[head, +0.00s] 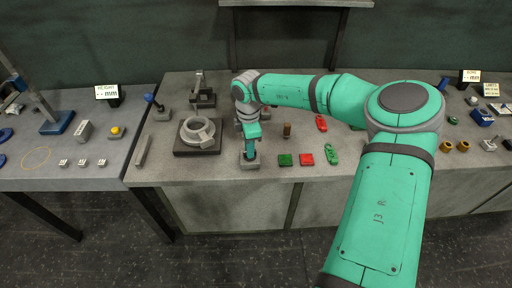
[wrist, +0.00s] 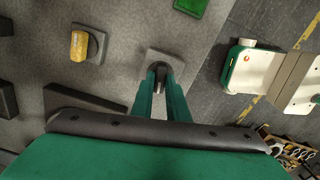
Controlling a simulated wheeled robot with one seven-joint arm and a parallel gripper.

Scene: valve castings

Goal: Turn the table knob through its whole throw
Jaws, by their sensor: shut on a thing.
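The table knob (wrist: 158,68) is a small dark knob on a square grey base plate (wrist: 178,56) near the front edge of the table. In the wrist view my gripper (wrist: 159,80) has its two green fingers on either side of the knob, shut on it. In the head view my gripper (head: 250,154) points straight down onto the knob's grey base (head: 250,165). The fingers hide most of the knob there, and I cannot tell its angle.
A round grey casting (head: 197,132) on a dark plate stands left of my gripper. A green block (head: 285,160), a red block (head: 307,160) and an upright brown handle (head: 287,130) are to the right. A grey bar (head: 143,151) lies at the left end.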

